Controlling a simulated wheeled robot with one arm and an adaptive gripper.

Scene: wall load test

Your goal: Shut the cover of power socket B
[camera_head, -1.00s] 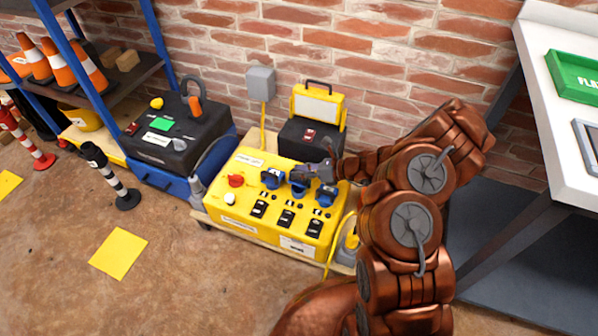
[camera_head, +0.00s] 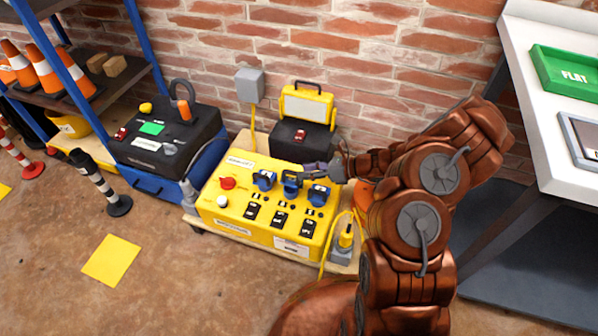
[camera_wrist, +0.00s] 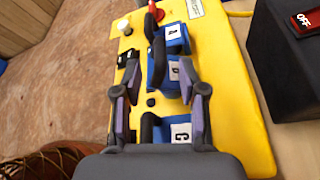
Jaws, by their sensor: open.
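The yellow power box (camera_head: 228,213) carries a row of three blue sockets. Socket B (camera_head: 291,190) is the middle one; in the wrist view its blue face and partly hidden label (camera_wrist: 174,72) show between socket A (camera_wrist: 175,38) and socket C (camera_wrist: 182,133). A dark cover (camera_wrist: 158,62) stands up at the left side of socket B, apart from its blue face. My gripper (camera_wrist: 158,70) is open, its two fingers on either side of socket B; the right finger hides part of it. I cannot tell whether either finger touches the cover.
A red knob (camera_head: 228,183) and black switches (camera_head: 279,219) sit on the box. Behind it are a black case (camera_head: 302,140) and a yellow work lamp (camera_head: 306,106). A yellow plug (camera_head: 346,236) stands at the right. Floor in front is clear.

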